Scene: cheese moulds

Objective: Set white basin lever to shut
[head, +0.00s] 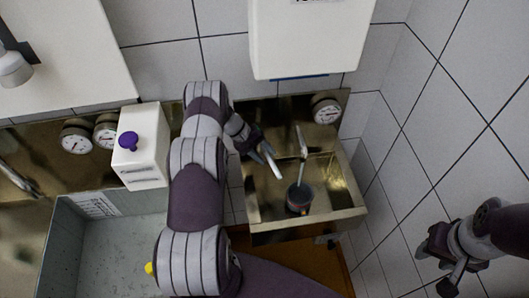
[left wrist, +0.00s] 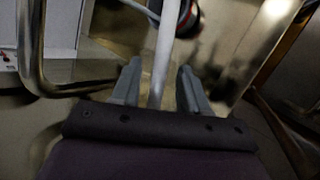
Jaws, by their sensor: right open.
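A pale thin rod (left wrist: 163,52) runs between the two fingers of my left gripper (left wrist: 158,88) in the left wrist view. The fingers stand apart, with a gap on either side of the rod. In the head view my left gripper (head: 264,152) is above the left part of a small metal basin (head: 308,224). A pale upright rod (head: 302,142) stands just right of it. I cannot tell which part is the lever or how it is set. My right gripper (head: 446,262) is open and empty at the lower right, away from the basin.
A dark cup-like thing (head: 299,197) with a coloured rim is in the metal basin. A white container with a purple cap (head: 140,158) stands left of my left arm. A large grey tub (head: 60,240) is at lower left. A white wall box (head: 308,40) hangs above the basin.

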